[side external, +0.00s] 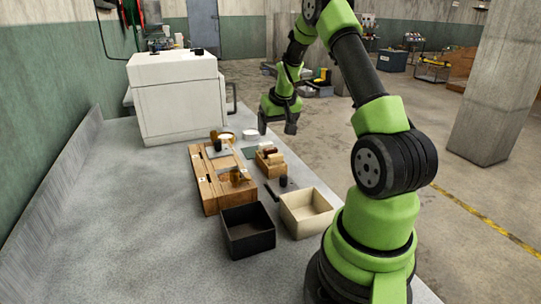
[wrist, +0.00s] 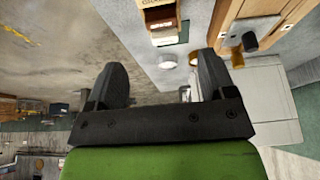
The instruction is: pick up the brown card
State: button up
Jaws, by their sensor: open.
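My gripper (side external: 278,124) is open, with nothing between its fingers. It hangs above the far right edge of the bench, higher than the small items there. In the wrist view, the two black fingers (wrist: 162,72) stand wide apart. A small wooden holder (side external: 270,170) with several upright pieces stands on the bench, nearer the side camera than my gripper. A dark reddish-brown piece (side external: 270,150) in it looks like the brown card, but it is too small to be sure. The holder (wrist: 158,14) is at the top of the wrist view, partly cut off, beyond the fingertips.
A wooden case (side external: 207,190) lies left of the holder. A black bin (side external: 248,240) and a cream bin (side external: 308,222) stand in front. A dark green sheet (side external: 250,152) lies beside the holder. A white machine (side external: 178,110) stands at the back. The left bench is clear.

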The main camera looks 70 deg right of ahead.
aim_at(271, 149)
jog(key=x, duration=0.9)
jog(key=shift+w+f, duration=0.1)
jog(key=shift+f, duration=0.1)
jog(key=c, duration=1)
